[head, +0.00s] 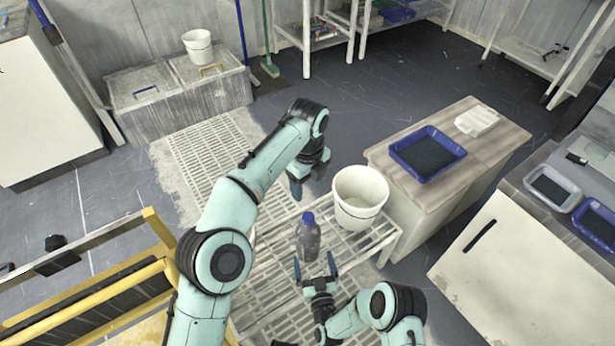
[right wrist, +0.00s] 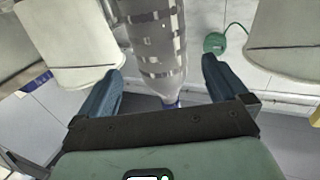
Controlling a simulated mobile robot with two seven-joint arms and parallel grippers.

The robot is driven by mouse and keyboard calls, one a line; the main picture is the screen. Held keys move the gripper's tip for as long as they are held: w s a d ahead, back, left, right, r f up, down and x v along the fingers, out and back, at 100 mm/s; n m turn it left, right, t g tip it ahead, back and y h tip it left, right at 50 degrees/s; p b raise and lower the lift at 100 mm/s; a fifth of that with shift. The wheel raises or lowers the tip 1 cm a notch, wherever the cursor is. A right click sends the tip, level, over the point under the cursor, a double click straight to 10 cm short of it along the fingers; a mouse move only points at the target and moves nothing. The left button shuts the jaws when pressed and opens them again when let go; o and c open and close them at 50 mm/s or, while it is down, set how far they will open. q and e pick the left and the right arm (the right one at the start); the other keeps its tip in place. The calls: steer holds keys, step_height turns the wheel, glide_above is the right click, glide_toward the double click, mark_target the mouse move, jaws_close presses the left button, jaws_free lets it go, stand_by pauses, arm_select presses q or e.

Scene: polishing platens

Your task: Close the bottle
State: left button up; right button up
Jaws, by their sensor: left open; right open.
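A clear bottle (head: 308,242) with a blue cap (head: 308,217) at its top stands upright on a slatted white rack. I cannot tell how tightly the cap sits. My right gripper (head: 315,262) is open on the near side of the bottle, its fingers pointing at it.
A white bucket (head: 359,192) stands on the rack (head: 377,240) just right of the bottle. A wooden-topped cabinet (head: 480,150) with a blue tray (head: 456,155) is farther right. A yellow railing (head: 160,235) is at left.

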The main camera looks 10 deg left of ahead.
arm_select(q)
steer(key=shift+s+r+p, duration=0.15)
steer(key=shift+r+p, duration=0.35)
steer(key=shift+r, duration=0.2)
arm_select(e)
steer(key=v, duration=0.4)
steer(key=shift+s+d, duration=0.1)
steer(key=shift+s, duration=0.15)
